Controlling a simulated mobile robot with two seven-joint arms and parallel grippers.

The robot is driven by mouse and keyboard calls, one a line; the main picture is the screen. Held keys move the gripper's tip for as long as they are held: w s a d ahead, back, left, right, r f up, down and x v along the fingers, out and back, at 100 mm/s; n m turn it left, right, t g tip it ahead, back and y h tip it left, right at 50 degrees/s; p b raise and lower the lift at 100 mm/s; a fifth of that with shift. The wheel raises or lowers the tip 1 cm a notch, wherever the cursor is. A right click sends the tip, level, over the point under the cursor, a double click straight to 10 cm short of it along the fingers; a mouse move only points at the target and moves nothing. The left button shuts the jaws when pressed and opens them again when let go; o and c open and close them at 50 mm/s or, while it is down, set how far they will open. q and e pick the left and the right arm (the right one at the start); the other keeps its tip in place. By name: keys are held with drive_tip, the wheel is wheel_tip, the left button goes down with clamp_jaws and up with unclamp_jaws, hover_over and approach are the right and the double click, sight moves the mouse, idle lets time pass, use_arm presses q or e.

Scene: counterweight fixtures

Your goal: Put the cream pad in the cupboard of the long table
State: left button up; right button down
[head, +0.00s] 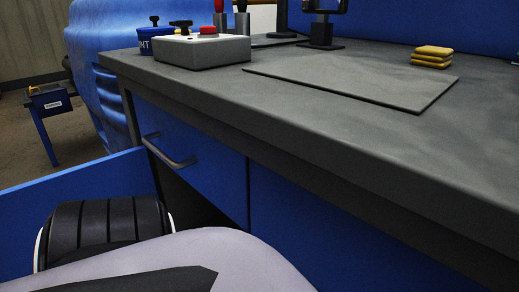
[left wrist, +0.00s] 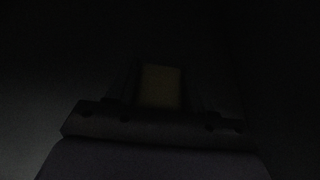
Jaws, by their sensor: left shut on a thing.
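The long table (head: 330,135) has a dark grey top and blue fronts. Below its handled blue front is a dark opening (head: 185,198), which looks like the cupboard. A blue panel (head: 60,190), apparently its open door, stands out to the left. My left arm crosses the bottom of the head view towards this opening; its gripper is hidden there. In the very dark left wrist view, my left gripper (left wrist: 160,92) is shut on a dim yellowish pad (left wrist: 161,86), apparently the cream pad. What lies around it is too dark to tell. My right gripper is not in view.
On the tabletop are a grey box with a red button (head: 200,50), a dark blue tin (head: 152,40), a flat grey mat (head: 350,87) and a stack of yellow pads (head: 432,57). A dark bar handle (head: 172,157) sticks out from the front above the opening.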

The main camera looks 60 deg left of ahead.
use_arm(q)
drive_tip(key=shift+a+f+b, duration=0.1)
drive_tip(key=shift+f+b, duration=0.2)
drive_tip(key=shift+f, duration=0.55)
drive_tip(key=o, duration=1)
drive_tip(key=shift+o, duration=0.2)
drive_tip(key=shift+r, duration=0.1)
